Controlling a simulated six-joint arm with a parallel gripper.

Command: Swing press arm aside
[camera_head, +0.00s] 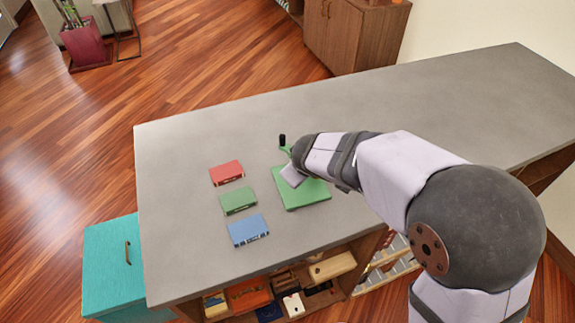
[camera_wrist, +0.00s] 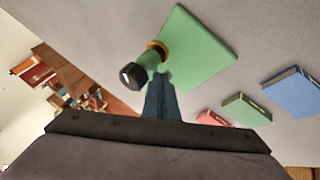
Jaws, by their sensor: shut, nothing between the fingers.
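The press shows as a green base plate (camera_head: 312,195) on the grey tabletop, and the plate also shows in the wrist view (camera_wrist: 195,50). Its green press arm (camera_head: 287,150) ends in a black knob (camera_head: 282,140) at the plate's far edge. In the wrist view the black knob (camera_wrist: 132,75) is near, with a yellow ring (camera_wrist: 158,50) behind it by the plate. My gripper (camera_wrist: 160,80) is shut and empty, its fingertips close beside the press arm; I cannot tell whether they touch. In the head view my wrist covers part of the plate and press arm.
A red book (camera_head: 227,173), a green book (camera_head: 238,201) and a blue book (camera_head: 248,230) lie in a row left of the press. A teal cabinet (camera_head: 110,265) stands at the left.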

